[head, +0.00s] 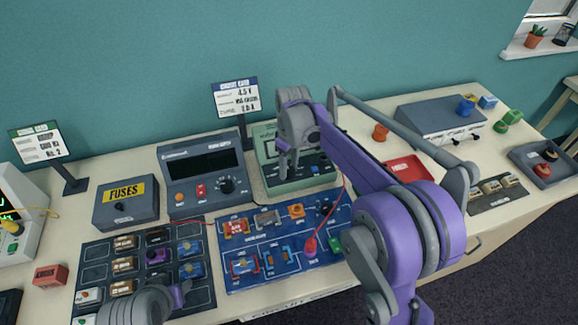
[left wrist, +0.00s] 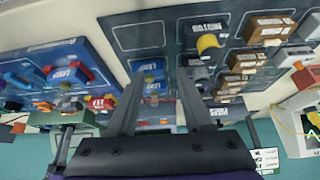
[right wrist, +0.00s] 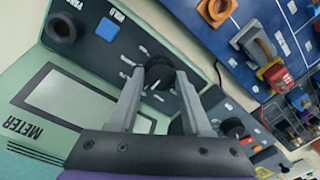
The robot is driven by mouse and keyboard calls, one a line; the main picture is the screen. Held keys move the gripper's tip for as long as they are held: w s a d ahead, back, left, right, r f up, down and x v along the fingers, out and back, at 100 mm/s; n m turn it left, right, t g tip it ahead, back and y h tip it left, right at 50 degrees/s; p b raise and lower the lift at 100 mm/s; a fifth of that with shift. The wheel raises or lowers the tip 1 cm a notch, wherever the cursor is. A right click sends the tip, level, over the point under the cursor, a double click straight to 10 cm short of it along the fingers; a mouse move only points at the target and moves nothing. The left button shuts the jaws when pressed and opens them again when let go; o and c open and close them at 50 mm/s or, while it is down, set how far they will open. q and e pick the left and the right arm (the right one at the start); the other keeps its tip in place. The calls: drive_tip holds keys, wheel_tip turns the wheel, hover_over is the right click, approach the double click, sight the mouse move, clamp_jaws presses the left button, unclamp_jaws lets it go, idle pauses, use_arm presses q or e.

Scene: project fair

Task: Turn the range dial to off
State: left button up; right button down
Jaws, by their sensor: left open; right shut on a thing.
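The green meter (head: 264,155) stands at the back of the table, below a card stand, partly hidden by my right arm. In the right wrist view the meter (right wrist: 98,70) shows its blank screen, and its black range dial (right wrist: 159,70) has marks around it. My right gripper (right wrist: 160,78) is shut on the dial, one finger on each side; in the head view the gripper (head: 288,170) is at the meter's front panel. My left gripper (head: 172,292) is open and empty over the dark parts tray (head: 93,252); its spread fingers (left wrist: 157,80) show in the left wrist view.
A grey power supply (head: 203,162) with its own black knob stands left of the meter. A blue circuit board (head: 233,280) with parts and a red lead lies in front. A fuses box (head: 124,210) stands at left. A red tray (head: 407,168) lies right of my right arm.

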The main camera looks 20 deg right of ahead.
sight(290, 169)
drive_tip(key=shift+c, duration=1.8)
unclamp_jaws()
use_arm(q)
drive_tip(key=shift+w+r+p, duration=0.2)
drive_tip(key=shift+r+p, duration=0.1)
drive_tip(key=shift+r, duration=0.1)
use_arm(e)
wheel_tip(290, 169, up, 11)
drive_tip(key=shift+w+d, duration=0.15)
drive_tip(key=shift+d, duration=0.1)
use_arm(q)
drive_tip(key=shift+s, duration=0.1)
use_arm(e)
drive_tip(key=shift+f, duration=0.2)
